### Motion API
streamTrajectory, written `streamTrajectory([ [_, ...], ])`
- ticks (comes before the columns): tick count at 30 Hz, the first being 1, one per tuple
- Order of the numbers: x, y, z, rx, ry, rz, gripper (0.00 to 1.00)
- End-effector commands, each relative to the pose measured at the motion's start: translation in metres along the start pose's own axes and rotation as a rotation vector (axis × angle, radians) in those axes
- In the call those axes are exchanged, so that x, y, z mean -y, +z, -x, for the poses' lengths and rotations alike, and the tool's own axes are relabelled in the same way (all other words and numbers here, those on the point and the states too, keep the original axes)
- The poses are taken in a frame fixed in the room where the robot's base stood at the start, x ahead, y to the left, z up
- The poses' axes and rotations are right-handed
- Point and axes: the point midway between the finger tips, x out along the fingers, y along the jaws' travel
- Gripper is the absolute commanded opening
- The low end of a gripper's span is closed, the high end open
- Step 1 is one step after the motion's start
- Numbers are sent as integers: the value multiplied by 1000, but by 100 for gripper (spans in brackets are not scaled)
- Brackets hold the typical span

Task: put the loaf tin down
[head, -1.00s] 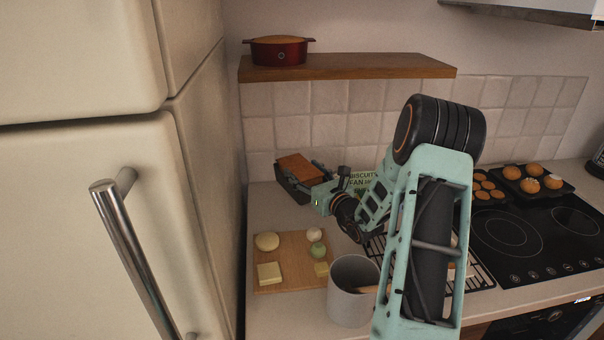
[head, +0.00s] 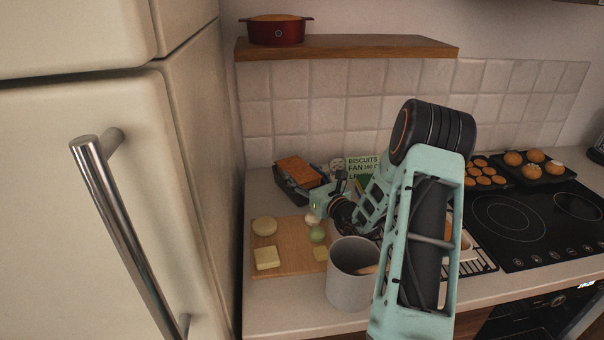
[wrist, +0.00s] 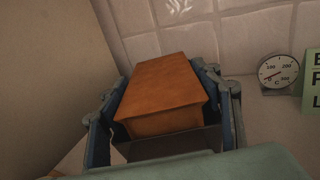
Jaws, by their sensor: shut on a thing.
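The loaf tin (head: 290,186) is dark and holds a brown loaf (head: 298,170). It is at the back left of the counter, close to the tiled wall and the fridge side. My gripper (head: 312,191) is shut on the tin from the right and front. In the wrist view, the two fingers of my gripper (wrist: 165,110) flank the tin, and the loaf (wrist: 162,92) fills the space between them. The tin looks about level. Its underside is hidden, so I cannot tell whether it touches the counter.
A wooden board (head: 290,262) with dough balls and butter-like blocks lies in front. A grey pot (head: 350,285) stands right of it. A dial thermometer (wrist: 276,72) and green sign (head: 362,168) stand right of the tin. The fridge (head: 190,150) bounds the left; a shelf (head: 350,47) hangs above.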

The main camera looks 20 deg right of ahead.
Motion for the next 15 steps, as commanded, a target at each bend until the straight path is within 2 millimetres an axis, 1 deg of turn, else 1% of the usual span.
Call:
streamTrajectory([
  [1, 0, 3, -1, 5, 0, 1, 9],
  [5, 0, 2, -1, 5, 0, 1, 9],
  [15, 0, -4, -1, 5, 0, 1, 9],
])
